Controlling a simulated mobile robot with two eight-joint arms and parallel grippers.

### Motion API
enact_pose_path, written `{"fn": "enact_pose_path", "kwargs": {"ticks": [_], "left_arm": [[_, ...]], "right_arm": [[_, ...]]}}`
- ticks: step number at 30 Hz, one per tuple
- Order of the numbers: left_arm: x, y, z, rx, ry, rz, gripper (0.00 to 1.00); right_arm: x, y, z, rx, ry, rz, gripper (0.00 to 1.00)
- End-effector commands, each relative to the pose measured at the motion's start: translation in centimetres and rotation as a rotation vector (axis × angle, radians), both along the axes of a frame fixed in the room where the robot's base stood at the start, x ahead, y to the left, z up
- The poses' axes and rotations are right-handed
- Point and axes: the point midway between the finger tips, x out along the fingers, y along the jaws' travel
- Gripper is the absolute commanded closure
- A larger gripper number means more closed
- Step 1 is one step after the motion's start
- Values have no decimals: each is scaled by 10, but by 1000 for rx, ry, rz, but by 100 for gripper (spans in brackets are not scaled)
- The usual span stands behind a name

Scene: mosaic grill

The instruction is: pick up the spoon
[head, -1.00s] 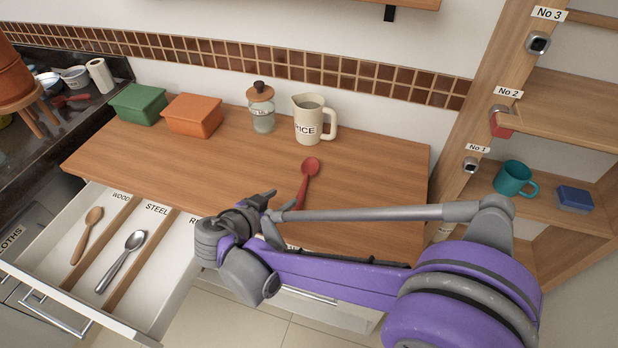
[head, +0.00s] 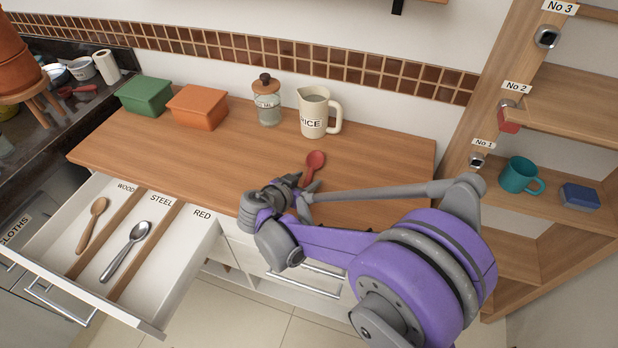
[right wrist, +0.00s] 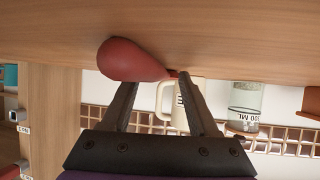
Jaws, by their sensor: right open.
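In the right wrist view the red spoon's bowl (right wrist: 133,62) is just beyond the open fingers (right wrist: 157,86), with a bit of handle near the right fingertip. Whether the fingers touch it I cannot tell. A wooden spoon (head: 92,224) and a steel spoon (head: 126,250) lie in the open drawer's WOOD and STEEL compartments; the RED compartment looks empty. My left gripper is not in view.
On the counter (head: 215,165) stand a green box (head: 145,97), an orange box (head: 197,108), a glass jar (head: 267,101) and a cream RICE jug (head: 313,115). The open drawer (head: 160,310) juts out at front left. Shelves at right hold a teal mug (head: 517,175) and blue box (head: 580,197).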

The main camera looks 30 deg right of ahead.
Motion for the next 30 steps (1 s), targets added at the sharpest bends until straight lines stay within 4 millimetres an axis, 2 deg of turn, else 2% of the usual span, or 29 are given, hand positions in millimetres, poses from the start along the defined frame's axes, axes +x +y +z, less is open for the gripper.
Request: {"fn": "enact_pose_path", "kwargs": {"ticks": [2, 12, 25, 30], "left_arm": [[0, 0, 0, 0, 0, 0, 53], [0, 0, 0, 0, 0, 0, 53], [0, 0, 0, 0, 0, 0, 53], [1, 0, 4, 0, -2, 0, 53]], "right_arm": [[0, 0, 0, 0, 0, 0, 40], [0, 1, 0, 0, 0, 0, 100], [0, 1, 2, 0, 0, 0, 100], [0, 1, 22, 0, 0, 1, 100]]}}
